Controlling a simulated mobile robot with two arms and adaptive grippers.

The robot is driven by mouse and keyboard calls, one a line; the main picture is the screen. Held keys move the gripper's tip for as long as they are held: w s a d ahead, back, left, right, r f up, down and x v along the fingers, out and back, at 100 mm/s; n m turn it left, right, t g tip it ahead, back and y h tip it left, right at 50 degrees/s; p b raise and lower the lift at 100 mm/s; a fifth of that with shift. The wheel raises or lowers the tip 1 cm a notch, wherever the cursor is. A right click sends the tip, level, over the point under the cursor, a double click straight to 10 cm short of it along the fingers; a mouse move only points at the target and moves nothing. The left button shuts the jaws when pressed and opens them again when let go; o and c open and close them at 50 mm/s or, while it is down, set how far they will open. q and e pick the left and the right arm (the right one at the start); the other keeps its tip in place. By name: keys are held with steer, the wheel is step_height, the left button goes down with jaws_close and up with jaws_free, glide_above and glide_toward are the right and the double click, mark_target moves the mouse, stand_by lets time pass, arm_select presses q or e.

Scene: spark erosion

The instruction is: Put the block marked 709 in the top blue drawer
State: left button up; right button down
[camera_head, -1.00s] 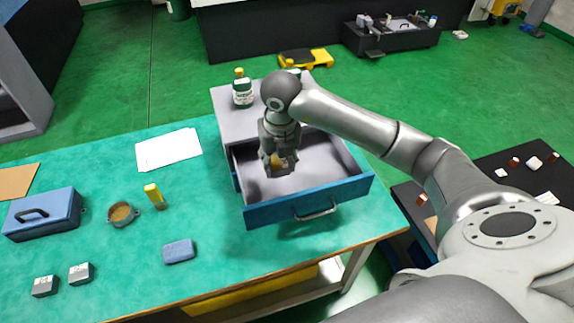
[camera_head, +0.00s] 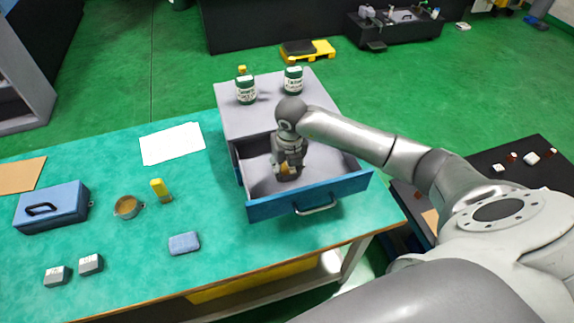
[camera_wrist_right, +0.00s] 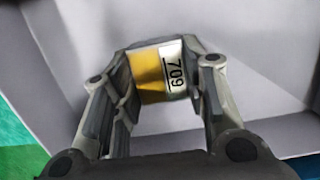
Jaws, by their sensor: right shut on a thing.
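The block marked 709 (camera_wrist_right: 160,72) is brass-coloured with a white label reading 709. My right gripper (camera_head: 287,172) is shut on it, and the fingers sit on both sides of the block in the right wrist view (camera_wrist_right: 162,85). The top blue drawer (camera_head: 262,209) is pulled open, with a blue front and a grey inside. The gripper and block are down inside the open drawer, over its floor. I cannot tell whether the block touches the floor. My left gripper is not in view.
Two green-and-white bottles (camera_head: 246,90) stand on the grey cabinet top (camera_head: 265,118). On the green table are a blue toolbox (camera_head: 50,207), a small round bowl (camera_head: 128,207), a yellow bottle (camera_head: 160,190), a blue-grey block (camera_head: 184,243), two grey blocks (camera_head: 91,264) and white paper (camera_head: 172,143).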

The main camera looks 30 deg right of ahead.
mark_target(289, 173)
steer(key=c, duration=1.3)
jaws_free()
steer(key=shift+f, duration=0.2)
steer(key=o, duration=0.4)
steer(key=shift+r, duration=0.1)
steer(key=shift+r, duration=0.1)
steer(key=shift+r, duration=0.2)
steer(key=r+b, duration=0.1)
steer(key=r, duration=0.3)
steer(key=s+r+b, duration=0.1)
steer(key=r, duration=0.2)
steer(key=r+b, duration=0.1)
steer(key=r, duration=0.3)
steer(key=shift+s+a+r, duration=0.2)
steer(key=shift+s+r, duration=0.1)
steer(key=shift+s, duration=0.1)
